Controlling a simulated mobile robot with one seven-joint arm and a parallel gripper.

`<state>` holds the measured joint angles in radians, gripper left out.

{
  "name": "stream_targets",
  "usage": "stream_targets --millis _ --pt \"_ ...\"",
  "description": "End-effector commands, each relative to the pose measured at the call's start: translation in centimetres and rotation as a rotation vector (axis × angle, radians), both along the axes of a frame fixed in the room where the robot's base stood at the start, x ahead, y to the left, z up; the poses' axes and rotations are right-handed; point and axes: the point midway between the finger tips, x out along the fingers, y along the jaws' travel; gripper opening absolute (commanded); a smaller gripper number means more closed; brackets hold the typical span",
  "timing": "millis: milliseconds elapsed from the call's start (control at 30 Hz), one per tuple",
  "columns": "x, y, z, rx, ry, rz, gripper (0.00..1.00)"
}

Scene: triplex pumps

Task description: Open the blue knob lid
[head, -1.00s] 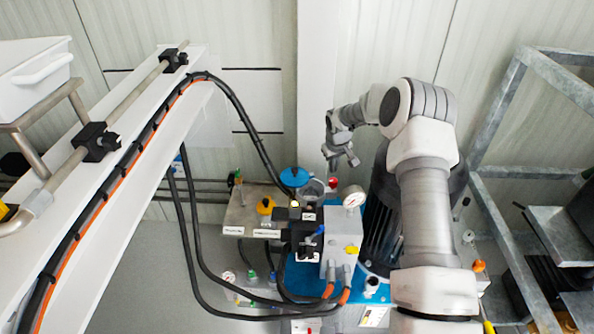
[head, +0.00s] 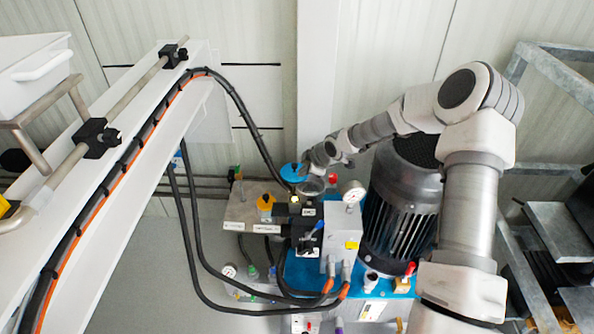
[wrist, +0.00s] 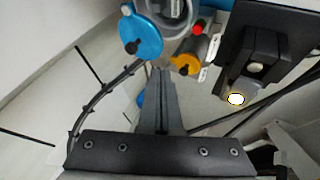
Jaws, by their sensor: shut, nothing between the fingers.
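The blue round lid (head: 292,173) is on top of the pump unit in the head view, beside a grey round cup (head: 312,187). In the wrist view the blue lid (wrist: 143,38) carries a black knob (wrist: 132,47) and sits left of the grey ring-shaped cup (wrist: 172,20), overlapping its edge. My gripper (head: 309,170) is at the lid's right side in the head view, partly covering the area by the cup. In the wrist view my gripper (wrist: 163,72) is shut and empty, its tips just below the lid and cup. Whether it touches the lid I cannot tell.
A yellow-orange cap (wrist: 186,65) and a red cap (wrist: 199,27) stand close to the fingertips. A pressure gauge (head: 354,193), a black ribbed motor (head: 404,190) and black hoses (head: 188,235) surround the work area. A white beam (head: 125,180) runs along the left.

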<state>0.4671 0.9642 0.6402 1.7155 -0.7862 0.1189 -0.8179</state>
Motion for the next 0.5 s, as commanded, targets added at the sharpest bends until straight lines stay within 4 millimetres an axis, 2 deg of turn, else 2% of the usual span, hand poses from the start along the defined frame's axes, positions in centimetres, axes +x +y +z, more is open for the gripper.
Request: stream_targets --millis 33,267,300,500 --pt "0.5 0.5 -1.5 0.001 0.002 0.001 0.00" --pt "3.0 2.1 -5.6 0.000 0.004 -0.001 0.00" --pt "3.7 1.8 -5.1 0.002 0.000 -0.005 0.00" --pt "5.8 1.7 -5.1 0.001 0.000 -0.003 0.00"
